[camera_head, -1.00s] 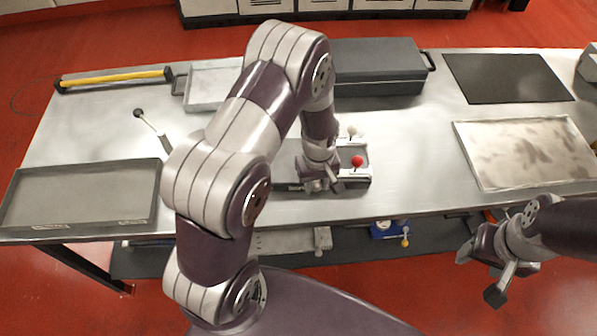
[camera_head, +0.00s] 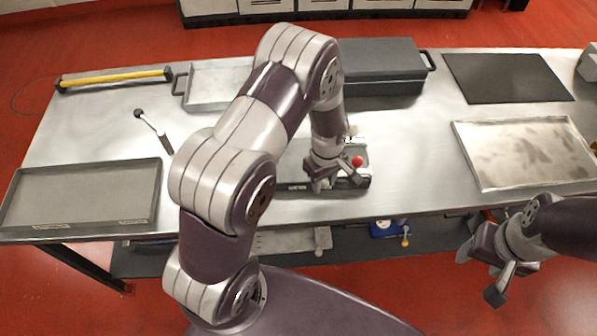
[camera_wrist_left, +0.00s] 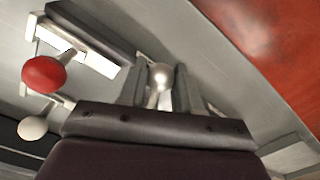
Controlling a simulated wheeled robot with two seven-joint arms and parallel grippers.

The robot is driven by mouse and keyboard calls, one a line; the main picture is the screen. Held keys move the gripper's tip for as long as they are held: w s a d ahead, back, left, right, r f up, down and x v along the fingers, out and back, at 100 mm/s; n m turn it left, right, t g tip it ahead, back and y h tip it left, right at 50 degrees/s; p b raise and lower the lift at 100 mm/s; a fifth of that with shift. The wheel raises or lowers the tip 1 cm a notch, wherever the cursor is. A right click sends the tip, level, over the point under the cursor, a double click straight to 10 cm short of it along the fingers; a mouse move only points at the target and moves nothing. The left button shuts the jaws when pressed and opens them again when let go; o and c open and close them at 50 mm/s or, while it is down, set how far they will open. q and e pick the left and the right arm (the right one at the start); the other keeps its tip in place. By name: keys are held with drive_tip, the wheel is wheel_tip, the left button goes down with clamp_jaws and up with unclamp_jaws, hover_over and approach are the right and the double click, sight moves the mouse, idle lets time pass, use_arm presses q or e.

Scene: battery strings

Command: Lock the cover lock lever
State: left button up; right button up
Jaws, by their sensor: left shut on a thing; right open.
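The battery fixture (camera_head: 292,178) is a dark grey unit at the front middle of the table, partly hidden by my left arm. A red-knobbed lever (camera_head: 357,161) stands at its right; it also shows in the left wrist view (camera_wrist_left: 43,74). A white knob (camera_wrist_left: 33,127) is below the red one there. My left gripper (camera_head: 336,184) is low at the fixture's front. In the left wrist view its fingers (camera_wrist_left: 160,88) are closed around a pale, round-ended lever knob (camera_wrist_left: 160,74). Whether this is the cover lock lever is unclear. My right gripper (camera_head: 480,276) is open and empty off the table's front edge.
A dark grey tray (camera_head: 85,164) is at left, a stained metal tray (camera_head: 462,142) at right. A dark case (camera_head: 385,88) and black mat (camera_head: 508,78) lie behind. A black-knobbed lever tool (camera_head: 151,127) lies left of my arm.

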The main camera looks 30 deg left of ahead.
use_arm(q)
drive_tip(key=shift+w, duration=0.15)
drive_tip(key=shift+w+d+n, duration=0.25)
drive_tip(key=shift+w+n, duration=0.05)
drive_tip(key=shift+n, duration=0.4)
drive_tip(key=o, duration=1)
wheel_tip(320, 180, up, 7)
drive_tip(key=p, duration=0.6)
drive_tip(key=shift+r, duration=0.1)
